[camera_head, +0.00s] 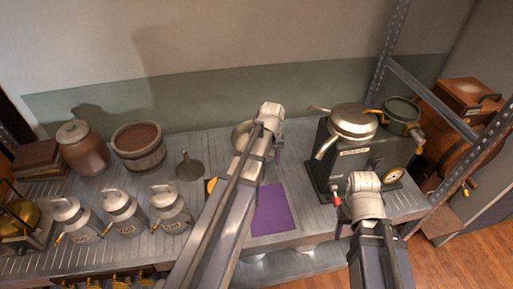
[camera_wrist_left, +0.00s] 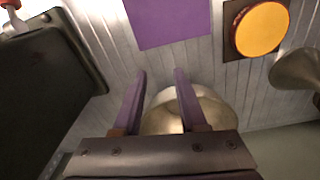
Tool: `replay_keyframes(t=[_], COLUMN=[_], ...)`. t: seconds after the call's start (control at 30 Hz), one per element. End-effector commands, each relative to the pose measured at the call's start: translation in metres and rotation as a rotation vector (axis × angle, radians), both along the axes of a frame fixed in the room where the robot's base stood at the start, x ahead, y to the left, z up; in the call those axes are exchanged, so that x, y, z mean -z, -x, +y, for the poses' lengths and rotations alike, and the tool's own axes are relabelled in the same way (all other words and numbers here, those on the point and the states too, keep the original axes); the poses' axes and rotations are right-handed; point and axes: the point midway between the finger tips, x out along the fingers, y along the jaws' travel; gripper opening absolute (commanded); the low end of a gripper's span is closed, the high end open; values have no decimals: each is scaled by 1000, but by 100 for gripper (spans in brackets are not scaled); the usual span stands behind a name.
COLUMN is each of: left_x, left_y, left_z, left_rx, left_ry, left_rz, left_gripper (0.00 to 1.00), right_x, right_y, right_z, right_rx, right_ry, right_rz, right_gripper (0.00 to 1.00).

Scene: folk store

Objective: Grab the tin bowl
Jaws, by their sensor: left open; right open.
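The tin bowl (camera_head: 240,135) stands on the grey plank counter toward the wall, partly hidden behind my left arm in the head view. In the left wrist view the bowl (camera_wrist_left: 213,106) is a pale metal round shape behind and between my fingers, its lower part covered by the gripper body. My left gripper (camera_wrist_left: 160,74) is open, with two purple fingers apart and nothing clearly held; whether they touch the bowl cannot be told. In the head view its wrist (camera_head: 270,114) is beside the bowl.
A dark machine (camera_head: 384,161) with a metal pan stands to the right. A purple sheet (camera_head: 272,212) lies in front of the bowl. A funnel (camera_head: 189,168), a wooden tub (camera_head: 139,150) and several milk cans (camera_head: 122,212) stand left. A yellow disc (camera_wrist_left: 262,30) is near the sheet.

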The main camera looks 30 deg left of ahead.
Motion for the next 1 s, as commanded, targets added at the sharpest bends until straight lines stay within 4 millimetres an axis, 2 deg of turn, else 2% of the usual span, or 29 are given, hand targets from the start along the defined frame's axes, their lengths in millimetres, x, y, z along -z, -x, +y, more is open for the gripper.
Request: replay_keyframes(t=[0.03, 0.1, 0.2, 0.3, 0.37, 0.53, 0.67, 1.0], left_x=[3, 4, 5, 5, 6, 5, 8, 33], left_y=[-19, -30, -39, -43, -43, -43, -43, -47], left_z=[35, 75, 121, 156, 169, 185, 185, 184], left_rx=[-91, -202, -329, -418, -453, -496, -496, -494], left_ry=[11, 25, 42, 51, 56, 62, 62, 61], left_rz=[-16, -36, -61, -80, -87, -96, -96, -96], left_gripper=[41, 41, 41, 41, 41, 41, 41, 41], right_x=[3, 5, 6, 7, 8, 8, 10, 36], right_y=[0, 0, 0, 0, 0, 0, 0, 0], right_z=[0, 0, 0, 0, 0, 0, 0, 0], right_rx=[0, 0, 0, 0, 0, 0, 0, 0], right_ry=[0, 0, 0, 0, 0, 0, 0, 0], right_rz=[0, 0, 0, 0, 0, 0, 0, 0], right_gripper=[50, 50, 50, 50, 50, 50, 50, 50])
